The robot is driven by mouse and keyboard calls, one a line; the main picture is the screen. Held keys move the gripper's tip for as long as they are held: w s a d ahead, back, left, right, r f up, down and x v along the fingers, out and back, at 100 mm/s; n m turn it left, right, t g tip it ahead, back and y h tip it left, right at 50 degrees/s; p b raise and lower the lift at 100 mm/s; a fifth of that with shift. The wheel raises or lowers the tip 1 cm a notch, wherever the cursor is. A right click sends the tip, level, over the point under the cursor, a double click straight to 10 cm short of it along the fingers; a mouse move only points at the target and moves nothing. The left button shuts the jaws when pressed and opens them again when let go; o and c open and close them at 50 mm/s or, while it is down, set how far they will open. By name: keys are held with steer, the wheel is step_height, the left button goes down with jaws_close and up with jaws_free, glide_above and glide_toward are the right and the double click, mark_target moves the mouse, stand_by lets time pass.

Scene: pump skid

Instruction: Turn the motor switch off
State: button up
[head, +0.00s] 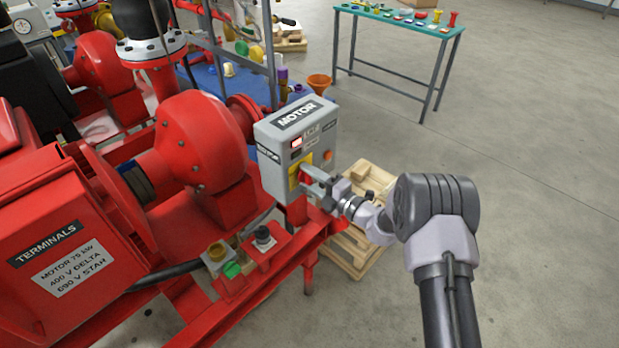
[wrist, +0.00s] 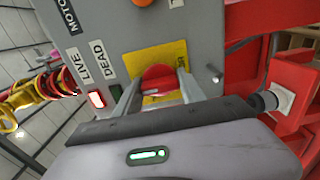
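The grey motor switch box (head: 285,150) is labelled MOTOR and stands on the red skid. Its red rotary knob (wrist: 158,77) sits on a yellow plate (wrist: 160,56). The lamp (wrist: 97,99) beside LIVE glows red, and the green one (wrist: 115,93) beside DEAD is dark. My gripper (wrist: 160,76) is open, with one finger on each side of the knob. Whether the fingers touch it, I cannot tell. In the head view my gripper (head: 318,181) is at the box's front and mostly covers the knob.
Red pumps (head: 203,140) and a red terminal box (head: 70,250) fill the left. Wooden pallets (head: 350,245) lie below the switch box. A green-topped table (head: 400,20) with small parts stands at the back. The floor on the right is clear.

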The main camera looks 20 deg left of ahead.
steer(key=c, duration=0.4)
steer(key=n+b, duration=0.1)
steer(key=n, duration=0.3)
steer(key=n+b, duration=0.1)
steer(key=n, duration=0.2)
steer(key=shift+f+n, duration=0.1)
steer(key=shift+n, duration=0.3)
steer(key=n+b, duration=0.3)
steer(key=n, duration=0.2)
steer(key=shift+n+b, duration=1.2)
steer(key=shift+n, duration=1.3)
